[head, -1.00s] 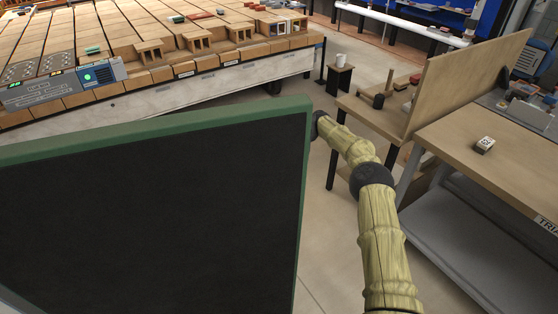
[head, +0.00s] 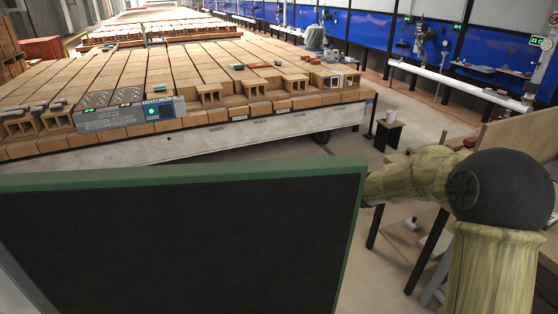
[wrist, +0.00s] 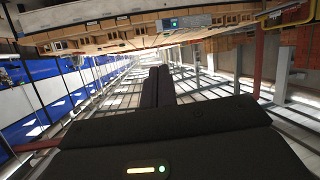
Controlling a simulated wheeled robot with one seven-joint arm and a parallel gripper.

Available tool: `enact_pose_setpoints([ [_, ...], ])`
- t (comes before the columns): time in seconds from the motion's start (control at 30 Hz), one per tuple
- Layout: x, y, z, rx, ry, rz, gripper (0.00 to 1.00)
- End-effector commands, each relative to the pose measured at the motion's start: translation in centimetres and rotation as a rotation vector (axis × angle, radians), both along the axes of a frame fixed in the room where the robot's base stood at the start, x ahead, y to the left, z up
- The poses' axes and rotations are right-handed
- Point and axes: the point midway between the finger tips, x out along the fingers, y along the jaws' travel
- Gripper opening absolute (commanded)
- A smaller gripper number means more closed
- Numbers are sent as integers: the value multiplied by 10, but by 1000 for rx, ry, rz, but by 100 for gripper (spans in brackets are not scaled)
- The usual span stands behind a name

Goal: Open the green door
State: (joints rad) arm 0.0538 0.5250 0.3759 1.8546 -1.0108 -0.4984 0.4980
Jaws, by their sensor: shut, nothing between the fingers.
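The green door (head: 180,245) fills the lower left of the head view, a dark panel with a green edge along its top and right side. My arm reaches from the lower right to behind the door's right edge, so my gripper is hidden in that view. In the wrist view my gripper (wrist: 158,72) has its two dark fingers side by side, shut and empty. I cannot make out the door in the wrist view. Whether my arm touches the door's edge I cannot tell.
A long bed of hollow bricks (head: 215,75) with a grey control box (head: 130,115) lies beyond the door. A small stool (head: 388,133) stands past my arm. A wooden bench with an upright board (head: 520,135) is close at the right. Floor shows between them.

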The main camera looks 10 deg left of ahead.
Motion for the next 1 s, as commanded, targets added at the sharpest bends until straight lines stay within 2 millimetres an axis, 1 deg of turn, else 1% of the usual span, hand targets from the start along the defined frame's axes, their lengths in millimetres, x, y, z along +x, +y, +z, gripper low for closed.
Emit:
enact_pose_setpoints([
  [0.03, -10, -27, -9, -62, 45, -91, 0],
  [0.07, -16, -44, -16, -98, 78, -147, 0],
  [0.1, -27, -67, -25, -145, 125, -222, 0],
  [0.17, -49, -103, -38, -210, 204, -330, 0],
  [0.2, -67, -126, -47, -250, 264, -398, 0],
  [0.27, -98, -159, -60, -302, 361, -494, 0],
  [0.3, -123, -179, -67, -330, 432, -554, 0],
  [0.37, -163, -204, -79, -361, 547, -633, 0],
  [0.4, -190, -217, -85, -372, 622, -676, 0],
  [0.47, -227, -231, -94, -377, 727, -726, 0],
  [0.5, -249, -236, -98, -376, 791, -750, 0],
  [0.6, -287, -242, -105, -366, 898, -782, 0],
  [0.63, -293, -242, -106, -363, 918, -787, 0],
  [0.73, -302, -242, -108, -359, 946, -791, 0],
  [1.0, -300, -242, -108, -359, 944, -792, 0],
])
